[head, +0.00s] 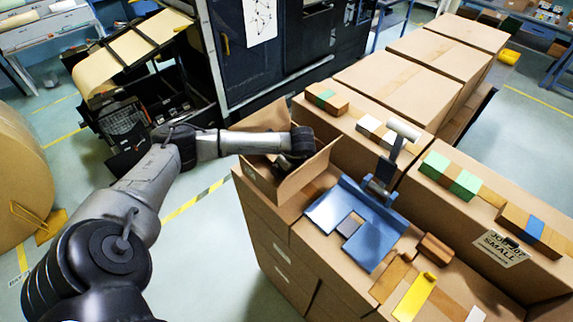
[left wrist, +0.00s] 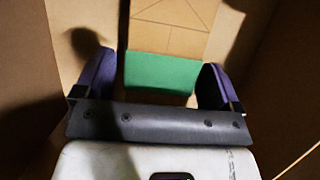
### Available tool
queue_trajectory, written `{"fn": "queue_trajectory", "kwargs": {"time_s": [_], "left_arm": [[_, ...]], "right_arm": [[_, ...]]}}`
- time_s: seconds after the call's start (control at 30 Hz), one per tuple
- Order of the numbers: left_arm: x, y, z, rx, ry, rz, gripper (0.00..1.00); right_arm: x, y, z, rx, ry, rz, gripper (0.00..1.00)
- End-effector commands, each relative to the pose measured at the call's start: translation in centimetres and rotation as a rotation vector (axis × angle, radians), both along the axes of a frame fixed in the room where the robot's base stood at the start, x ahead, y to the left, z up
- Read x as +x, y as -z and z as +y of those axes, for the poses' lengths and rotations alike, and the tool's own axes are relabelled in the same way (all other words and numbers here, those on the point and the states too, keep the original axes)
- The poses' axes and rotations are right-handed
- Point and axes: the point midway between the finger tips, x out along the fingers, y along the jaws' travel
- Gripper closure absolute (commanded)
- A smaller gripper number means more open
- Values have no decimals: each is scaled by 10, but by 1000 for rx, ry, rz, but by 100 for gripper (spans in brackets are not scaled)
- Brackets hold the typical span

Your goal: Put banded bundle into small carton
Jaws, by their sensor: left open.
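An open carton (head: 262,143) with raised flaps stands on the stacked boxes at the centre of the head view. My left arm reaches over it, and my left gripper (head: 297,148) is down inside, partly hidden by a flap. In the left wrist view, brown carton walls (left wrist: 285,80) surround the gripper (left wrist: 154,68). Its two dark fingers are apart. A tan bundle (left wrist: 172,25) with a green band (left wrist: 160,73) lies between them, with gaps visible beside the band. The bundle is hidden in the head view. My right gripper is not in view.
A blue metal stand (head: 375,240) with an upright post is right of the carton. Green-banded bundles (head: 450,175), a blue-banded bundle (head: 533,230) and white-banded pieces (head: 380,130) lie on boxes. A yellow tool (head: 415,297) lies in front.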

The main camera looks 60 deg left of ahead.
Motion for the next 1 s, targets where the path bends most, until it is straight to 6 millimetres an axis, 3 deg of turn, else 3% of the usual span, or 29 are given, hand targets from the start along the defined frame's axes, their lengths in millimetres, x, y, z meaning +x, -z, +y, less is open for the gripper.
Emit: {"fn": "queue_trajectory", "kwargs": {"time_s": [0.27, 0.7, 1.0], "left_arm": [[2, -8, -3, -1, 1, -3, 11], [9, -78, -32, -1, 2, -4, 11], [11, -109, -43, 0, 0, -2, 11]], "right_arm": [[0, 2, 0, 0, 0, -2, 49], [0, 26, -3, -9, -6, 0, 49], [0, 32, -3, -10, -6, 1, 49]]}}
